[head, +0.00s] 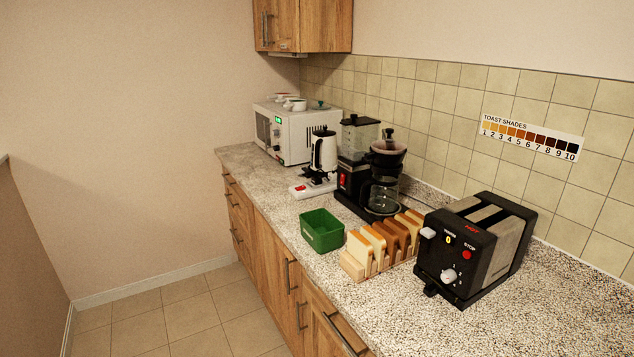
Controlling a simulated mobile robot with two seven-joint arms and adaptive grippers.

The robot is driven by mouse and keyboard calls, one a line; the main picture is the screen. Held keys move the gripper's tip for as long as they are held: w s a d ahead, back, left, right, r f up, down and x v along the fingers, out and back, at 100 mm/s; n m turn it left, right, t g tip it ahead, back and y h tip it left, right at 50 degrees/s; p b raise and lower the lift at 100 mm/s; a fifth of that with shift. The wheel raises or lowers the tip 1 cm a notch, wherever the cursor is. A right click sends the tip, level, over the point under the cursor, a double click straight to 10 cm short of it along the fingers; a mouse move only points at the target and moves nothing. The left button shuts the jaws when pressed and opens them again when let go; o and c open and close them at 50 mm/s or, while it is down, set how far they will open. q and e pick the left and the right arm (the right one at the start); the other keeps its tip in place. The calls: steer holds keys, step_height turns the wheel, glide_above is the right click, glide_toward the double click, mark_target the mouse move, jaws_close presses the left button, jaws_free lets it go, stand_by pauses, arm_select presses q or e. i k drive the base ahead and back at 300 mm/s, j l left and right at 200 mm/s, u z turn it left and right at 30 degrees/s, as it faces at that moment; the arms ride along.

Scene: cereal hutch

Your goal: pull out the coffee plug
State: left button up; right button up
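A black coffee maker (384,193) with a glass carafe stands on the counter against the tiled wall, right of its black water tank unit with a red switch (343,181). A white strip-like base (300,191) with a red switch lies in front of the white kettle (324,150). Dark shapes (319,178) sit on that base; they may be plugs, but they are too small to tell apart. I cannot make out which one is the coffee plug, or its cord. Neither of my grippers is in view.
A green open bin (322,231), a wooden rack (353,265) with toast slices and a black toaster (475,249) stand along the counter's front and right. A white microwave (296,131) with cups on top is at the far end. The tiled floor at left is clear.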

mark_target(316, 180)
steer(key=i+j+z, duration=0.1)
steer(key=z, duration=0.35)
steer(key=j+z, duration=0.1)
steer(key=z, duration=0.35)
steer(key=i+j+z, duration=0.1)
steer(key=z, duration=0.35)
steer(key=j+z, duration=0.35)
steer(key=j, duration=0.2)
steer(key=j+z, duration=0.3)
steer(key=j, duration=0.25)
steer(key=j+z, duration=0.1)
steer(key=j, duration=0.25)
steer(key=k+j+z, duration=0.15)
steer(key=j, duration=0.2)
steer(key=j+z, duration=0.1)
steer(key=j, duration=0.25)
steer(key=k+j, duration=0.1)
steer(key=j, duration=0.3)
steer(key=k+j, duration=0.1)
steer(key=j, duration=0.35)
steer(key=k+j, duration=0.1)
steer(key=j, duration=0.3)
steer(key=k+j, duration=0.1)
steer(key=j, duration=0.3)
steer(key=k+j+z, duration=0.1)
steer(key=j, duration=0.35)
steer(key=k+j, duration=0.1)
steer(key=j, duration=0.3)
